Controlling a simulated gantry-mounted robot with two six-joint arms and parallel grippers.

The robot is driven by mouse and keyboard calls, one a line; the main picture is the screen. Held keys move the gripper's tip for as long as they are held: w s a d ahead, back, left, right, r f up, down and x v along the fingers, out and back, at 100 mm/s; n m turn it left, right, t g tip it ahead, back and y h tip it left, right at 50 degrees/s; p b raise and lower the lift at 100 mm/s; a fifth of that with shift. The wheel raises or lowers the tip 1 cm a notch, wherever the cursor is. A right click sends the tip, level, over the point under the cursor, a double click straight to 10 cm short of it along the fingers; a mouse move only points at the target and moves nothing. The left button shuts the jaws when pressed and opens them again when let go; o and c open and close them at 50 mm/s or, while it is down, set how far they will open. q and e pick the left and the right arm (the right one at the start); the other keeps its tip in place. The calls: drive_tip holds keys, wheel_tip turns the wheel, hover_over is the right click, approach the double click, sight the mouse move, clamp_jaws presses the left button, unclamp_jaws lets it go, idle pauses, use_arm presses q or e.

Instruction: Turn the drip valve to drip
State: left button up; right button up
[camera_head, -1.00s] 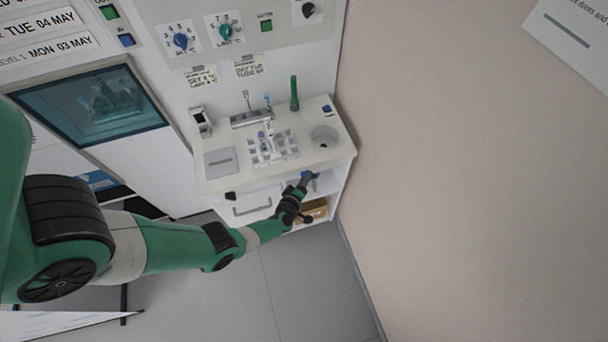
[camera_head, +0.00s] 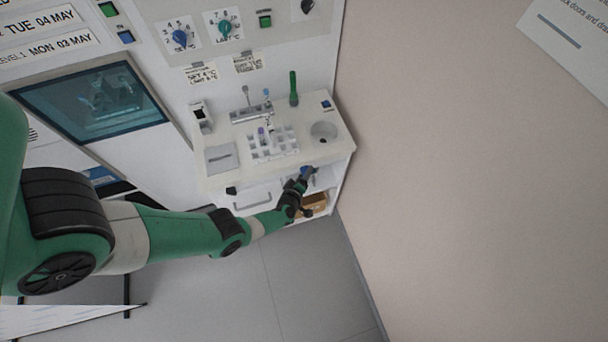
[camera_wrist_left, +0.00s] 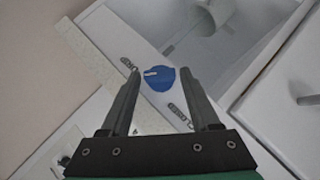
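The drip valve is a blue knob (camera_wrist_left: 158,78) on a pale strip in the left wrist view. A white mark shows on its left side. One printed label (camera_wrist_left: 129,62) is at its upper left, and a label reading CLOSED (camera_wrist_left: 180,117) is at its lower right. My left gripper (camera_wrist_left: 160,71) is open, with one fingertip on each side of the knob and small gaps visible; contact is not clear. In the head view my left gripper (camera_head: 301,180) is at the front of the sink unit, with the blue knob (camera_head: 307,171) at its tip. My right gripper is not in view.
The white counter (camera_head: 225,180) above the gripper holds a tube rack (camera_head: 272,144) and a round basin (camera_head: 323,131). A cardboard box (camera_head: 314,204) sits on the shelf below. A drawer handle (camera_head: 252,202) is to the left. The wall is close on the right.

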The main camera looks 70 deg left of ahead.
use_arm(q)
drive_tip(key=shift+r, duration=0.1)
drive_tip(key=p+v, duration=0.8)
drive_tip(key=v, duration=0.3)
drive_tip(key=shift+s+d, duration=0.2)
drive_tip(key=shift+d, duration=0.05)
